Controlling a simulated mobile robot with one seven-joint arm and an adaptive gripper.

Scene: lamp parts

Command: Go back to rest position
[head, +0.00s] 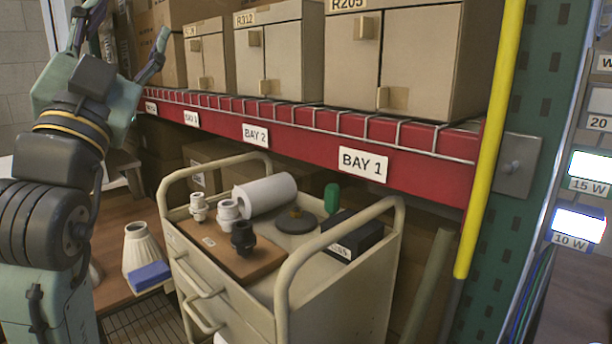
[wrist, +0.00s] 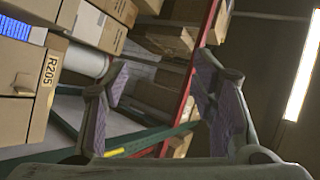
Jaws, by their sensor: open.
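My gripper (head: 118,42) is raised at the upper left of the head view, with its fingers spread apart and nothing between them. In the wrist view my gripper (wrist: 160,95) also shows open, its two padded fingers apart, with shelving and boxes beyond. Below and to its right stands a cream cart (head: 285,318). On its top are a brown board (head: 222,250) with two white sockets (head: 228,212) and a dark socket (head: 243,238), a white cylinder (head: 265,194), a dark disc (head: 296,222), a green object (head: 332,198) and a black box (head: 352,238). My gripper touches none of these.
A red shelf beam (head: 420,172) with bay labels carries cardboard boxes (head: 275,60) close to the right of my gripper. A yellow post (head: 492,140) stands at the right. A cream ribbed shade (head: 140,250) and a blue block (head: 149,276) are beside the cart.

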